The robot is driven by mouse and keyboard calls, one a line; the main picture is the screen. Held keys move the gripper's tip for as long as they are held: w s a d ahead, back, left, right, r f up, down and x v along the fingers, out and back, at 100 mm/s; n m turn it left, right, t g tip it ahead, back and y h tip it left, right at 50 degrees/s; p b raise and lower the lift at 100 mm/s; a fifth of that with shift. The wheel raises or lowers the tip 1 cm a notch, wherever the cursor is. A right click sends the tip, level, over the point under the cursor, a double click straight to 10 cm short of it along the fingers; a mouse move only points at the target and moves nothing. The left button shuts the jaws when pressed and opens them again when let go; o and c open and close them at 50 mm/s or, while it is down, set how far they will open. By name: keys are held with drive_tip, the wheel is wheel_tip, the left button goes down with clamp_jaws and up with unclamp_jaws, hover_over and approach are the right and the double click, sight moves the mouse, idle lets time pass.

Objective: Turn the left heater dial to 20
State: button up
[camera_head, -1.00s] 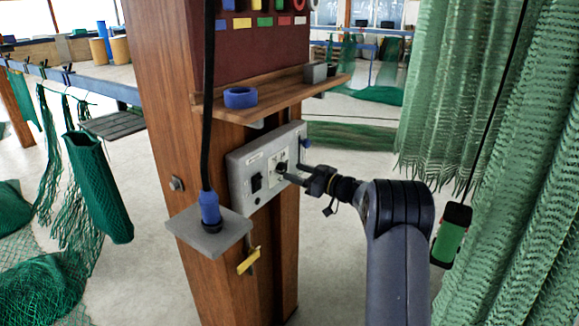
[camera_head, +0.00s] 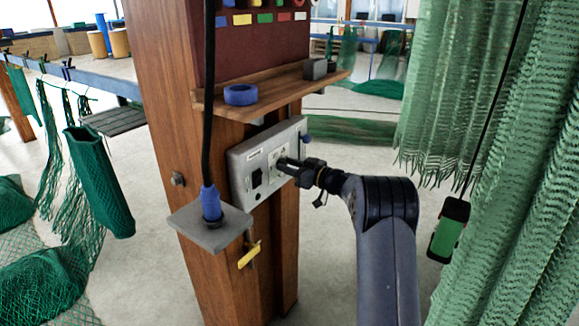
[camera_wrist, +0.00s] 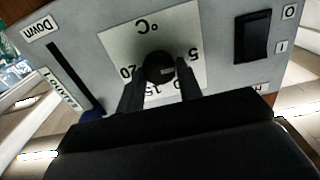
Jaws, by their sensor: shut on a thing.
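A grey control panel (camera_head: 238,178) is fixed to the wooden post. In the wrist view its black round dial (camera_wrist: 157,66) sits on a white scale plate (camera_wrist: 118,43), which appears upside down with 5, 15, 20 and °C readable. A pale mark on the dial points roughly toward the 5 side. My gripper (camera_head: 286,164) reaches the panel from the right. In the wrist view its fingers (camera_wrist: 159,75) are shut on the dial, one on each side. The fingers and wrist hide part of the lower scale. Only one dial shows.
A black rocker switch (camera_wrist: 255,36) and a slotted lever with a blue knob (camera_wrist: 93,115) flank the dial. A wooden shelf (camera_head: 275,88) juts out above. A grey ledge (camera_head: 190,222) with a blue plug stands lower left. Green netting (camera_head: 520,190) hangs at right.

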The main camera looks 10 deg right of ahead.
drive_tip(key=shift+c, duration=1)
